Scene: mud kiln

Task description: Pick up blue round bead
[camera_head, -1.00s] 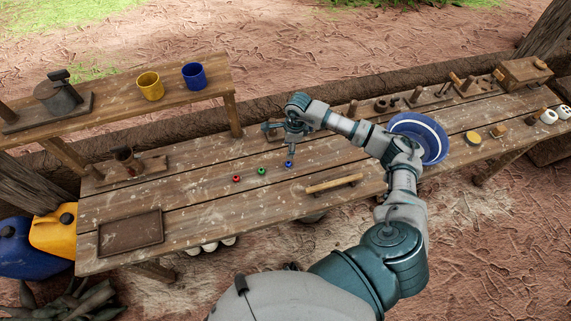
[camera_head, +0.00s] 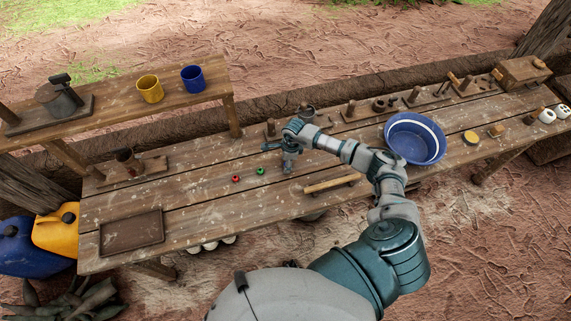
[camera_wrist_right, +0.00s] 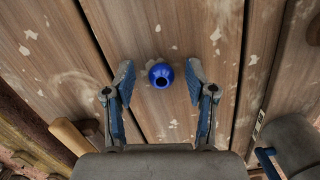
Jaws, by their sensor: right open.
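The blue round bead (camera_wrist_right: 161,75) lies on the wooden table (camera_wrist_right: 215,130). In the right wrist view it sits between the two fingertips of my right gripper (camera_wrist_right: 160,80), with a gap on each side. In the head view my right gripper (camera_head: 287,168) points down at the table and hides the bead. The right gripper is open and empty. My left gripper is not in view.
A red bead (camera_head: 235,179) and a green bead (camera_head: 260,171) lie just left of my right gripper. A wooden rolling pin (camera_head: 331,184) lies to its right. A blue basin (camera_head: 414,138) stands farther right. The table's left part holds a brown tray (camera_head: 131,232).

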